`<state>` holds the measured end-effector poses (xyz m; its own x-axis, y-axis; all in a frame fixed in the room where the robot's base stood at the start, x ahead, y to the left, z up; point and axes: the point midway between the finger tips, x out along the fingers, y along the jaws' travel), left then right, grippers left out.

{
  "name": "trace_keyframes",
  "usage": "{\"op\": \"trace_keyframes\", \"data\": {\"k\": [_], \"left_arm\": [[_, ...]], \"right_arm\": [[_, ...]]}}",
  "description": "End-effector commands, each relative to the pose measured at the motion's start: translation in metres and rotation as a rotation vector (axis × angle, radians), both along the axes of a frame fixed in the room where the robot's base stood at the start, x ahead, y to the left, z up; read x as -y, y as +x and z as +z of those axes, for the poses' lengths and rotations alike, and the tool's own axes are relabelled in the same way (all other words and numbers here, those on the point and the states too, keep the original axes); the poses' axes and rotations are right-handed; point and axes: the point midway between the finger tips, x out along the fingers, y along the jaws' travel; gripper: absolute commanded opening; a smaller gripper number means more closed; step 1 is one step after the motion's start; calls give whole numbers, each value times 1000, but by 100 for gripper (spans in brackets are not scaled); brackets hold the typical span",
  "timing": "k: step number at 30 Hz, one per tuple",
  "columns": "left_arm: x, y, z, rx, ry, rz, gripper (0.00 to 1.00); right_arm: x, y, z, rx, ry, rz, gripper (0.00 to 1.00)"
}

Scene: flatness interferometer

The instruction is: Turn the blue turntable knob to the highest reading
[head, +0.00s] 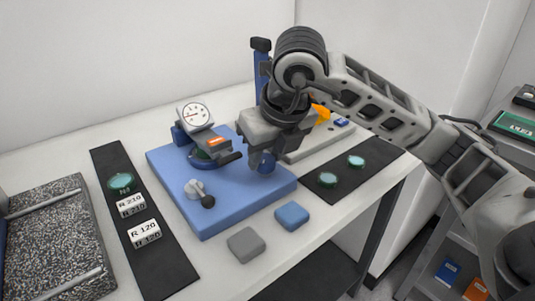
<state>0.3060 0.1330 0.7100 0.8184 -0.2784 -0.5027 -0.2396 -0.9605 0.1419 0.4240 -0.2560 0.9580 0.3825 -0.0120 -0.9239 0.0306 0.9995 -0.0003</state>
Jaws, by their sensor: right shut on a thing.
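The blue turntable knob (263,163) stands at the right part of a blue base plate (236,203). My right gripper (255,156) comes down over it from the upper right and is shut on it, hiding much of it. A round dial gauge (194,113) with a white face stands at the back left of the plate. Its needle is too small to read exactly. My left gripper is out of view.
Dark mats (165,265) with discs and labels flank the plate. A speckled slab (55,240) is at left.

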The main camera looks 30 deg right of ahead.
Motion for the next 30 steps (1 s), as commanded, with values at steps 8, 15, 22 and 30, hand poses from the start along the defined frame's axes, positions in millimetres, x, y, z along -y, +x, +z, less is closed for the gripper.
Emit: {"op": "trace_keyframes", "data": {"k": [8, 15, 22, 30], "left_arm": [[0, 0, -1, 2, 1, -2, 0], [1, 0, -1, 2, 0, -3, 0], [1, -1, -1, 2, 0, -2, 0], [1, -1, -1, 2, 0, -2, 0]], "right_arm": [[-1, 0, 1, 3, 1, -133, 11], [-1, 1, 1, 2, 1, -177, 11], [-1, 1, 1, 2, 1, -183, 11], [-1, 0, 1, 2, 0, -182, 55]]}}
